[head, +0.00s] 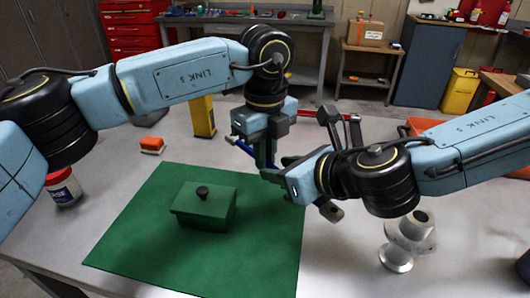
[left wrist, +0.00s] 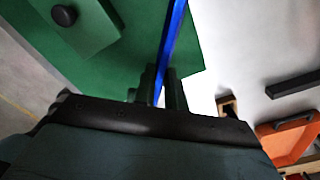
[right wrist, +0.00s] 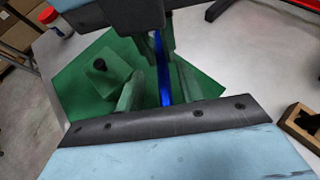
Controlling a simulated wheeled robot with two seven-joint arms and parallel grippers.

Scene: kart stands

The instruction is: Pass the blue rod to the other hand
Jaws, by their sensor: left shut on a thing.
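The blue rod (head: 242,147) is thin and straight. My left gripper (head: 265,158) is shut on it above the green mat's far right corner. In the left wrist view the rod (left wrist: 171,40) runs up from between the close-set fingers (left wrist: 160,92). My right gripper (head: 279,170) is right beside the left one. In the right wrist view its fingers (right wrist: 158,88) stand apart, with the rod (right wrist: 161,65) showing in the gap between them. I cannot tell whether they touch it. The rod's far part is hidden by the grippers.
A green box with a black knob (head: 205,205) stands on the green mat (head: 265,255). A silver spool-shaped part (head: 398,250), a red-and-white tub (head: 62,188) and an orange-and-white block (head: 151,145) stand on the table. A red bar (head: 348,117) lies behind my right gripper.

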